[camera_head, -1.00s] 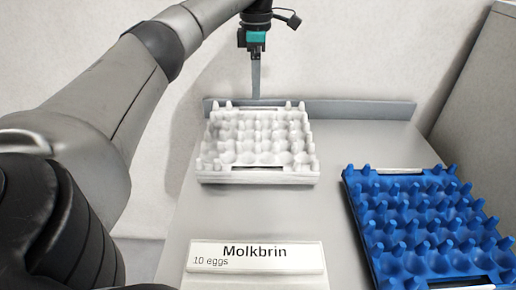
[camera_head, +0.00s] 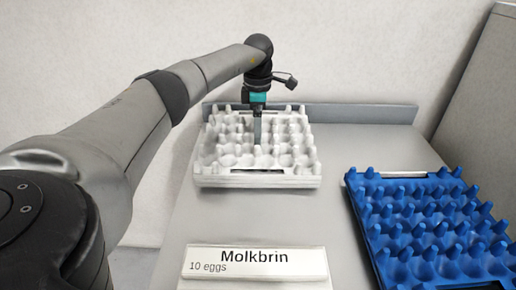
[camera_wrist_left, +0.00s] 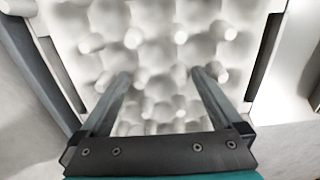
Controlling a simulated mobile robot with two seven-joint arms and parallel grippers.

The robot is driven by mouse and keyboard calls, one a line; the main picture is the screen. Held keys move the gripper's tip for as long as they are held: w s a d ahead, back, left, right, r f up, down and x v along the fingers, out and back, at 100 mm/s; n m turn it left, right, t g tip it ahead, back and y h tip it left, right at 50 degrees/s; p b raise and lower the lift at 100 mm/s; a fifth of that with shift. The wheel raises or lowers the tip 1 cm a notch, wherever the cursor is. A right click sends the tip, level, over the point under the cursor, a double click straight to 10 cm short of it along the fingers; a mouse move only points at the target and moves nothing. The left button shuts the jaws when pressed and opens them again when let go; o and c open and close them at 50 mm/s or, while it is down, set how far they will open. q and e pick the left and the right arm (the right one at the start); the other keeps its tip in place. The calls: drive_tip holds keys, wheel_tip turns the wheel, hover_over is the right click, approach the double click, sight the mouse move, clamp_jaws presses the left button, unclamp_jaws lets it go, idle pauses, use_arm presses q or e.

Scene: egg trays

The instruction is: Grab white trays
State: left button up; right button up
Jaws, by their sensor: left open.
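A stack of white egg trays (camera_head: 215,165) sits on the grey table at the left, near the back ledge. Its top tray has rows of rounded pegs and shows close up in the left wrist view (camera_wrist_left: 140,38). My left gripper (camera_head: 257,140) points down over the middle of the white trays, its fingers in front of or among the pegs. In the left wrist view its two fingers (camera_wrist_left: 160,78) are apart with pegs between them. Whether the fingertips touch the tray cannot be told. My right gripper is not in view.
Blue egg trays (camera_head: 420,225) sit at the right front of the table (camera_head: 345,145). A white sign reading "Molkbrin 10 eggs" (camera_head: 255,265) is at the front. A grey ledge (camera_head: 360,115) runs along the back, and a panel (camera_head: 485,95) rises at the right.

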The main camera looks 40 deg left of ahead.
use_arm(q)
drive_tip(key=shift+f, duration=0.5)
clamp_jaws()
idle(0.4)
drive_tip(key=shift+r, duration=0.1)
